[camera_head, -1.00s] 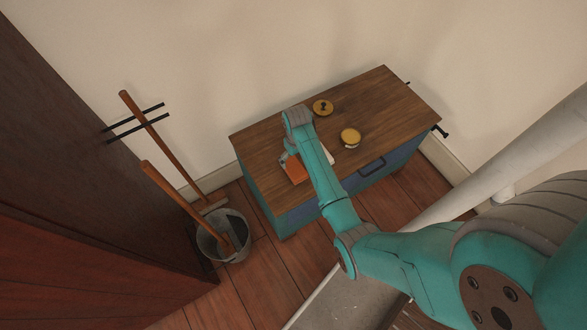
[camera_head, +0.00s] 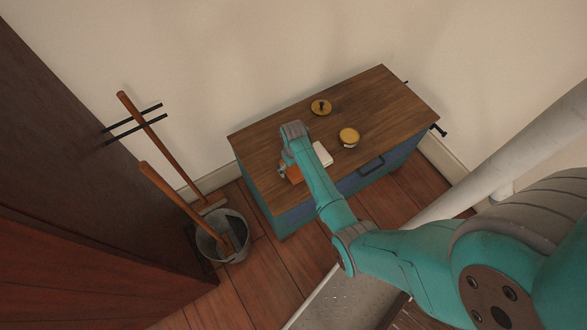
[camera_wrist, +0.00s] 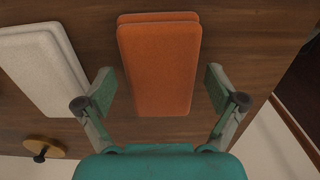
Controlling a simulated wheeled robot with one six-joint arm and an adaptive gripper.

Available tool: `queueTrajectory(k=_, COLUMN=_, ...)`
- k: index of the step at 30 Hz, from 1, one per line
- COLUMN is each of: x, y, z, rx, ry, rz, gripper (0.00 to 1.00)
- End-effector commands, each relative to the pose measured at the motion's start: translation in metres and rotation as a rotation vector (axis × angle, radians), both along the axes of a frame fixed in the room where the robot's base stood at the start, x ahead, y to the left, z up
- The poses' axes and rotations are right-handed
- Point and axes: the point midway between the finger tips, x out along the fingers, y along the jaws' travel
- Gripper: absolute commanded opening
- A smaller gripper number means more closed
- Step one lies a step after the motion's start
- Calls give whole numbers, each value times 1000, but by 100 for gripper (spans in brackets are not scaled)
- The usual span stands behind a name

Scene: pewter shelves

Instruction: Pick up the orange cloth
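The orange cloth (camera_wrist: 160,65) is a folded rectangular stack lying on the wooden cabinet top. In the head view the orange cloth (camera_head: 294,174) shows only in part, with my arm covering the rest. In the wrist view my gripper (camera_wrist: 160,90) is open, with one finger to the left of the cloth and one to the right. Gaps of wood show between the fingers and the cloth. I cannot tell how far above the top the fingertips are.
A white folded cloth (camera_wrist: 42,70) lies to the left of the orange one. A round lidded jar (camera_head: 349,137) and a round lid with a dark knob (camera_head: 321,107) are on the cabinet top (camera_head: 385,100). A bucket (camera_head: 215,246) with long-handled tools stands on the floor at left.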

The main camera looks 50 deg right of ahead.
Motion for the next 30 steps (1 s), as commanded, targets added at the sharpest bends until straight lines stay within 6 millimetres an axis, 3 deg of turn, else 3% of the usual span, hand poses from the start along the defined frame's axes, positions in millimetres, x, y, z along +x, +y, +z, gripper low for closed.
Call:
queueTrajectory(k=1, x=0, y=0, z=0, rx=0, ry=0, rz=0, gripper=72)
queueTrajectory(k=5, x=0, y=0, z=0, rx=0, ry=0, rz=0, gripper=40)
queueTrajectory(k=6, x=0, y=0, z=0, rx=0, ry=0, rz=0, gripper=38)
queueTrajectory(k=17, x=1, y=0, z=7, rx=-1, ry=-2, rz=0, gripper=38)
queueTrajectory(k=30, x=0, y=0, z=81, rx=-1, ry=-2, rz=0, gripper=38)
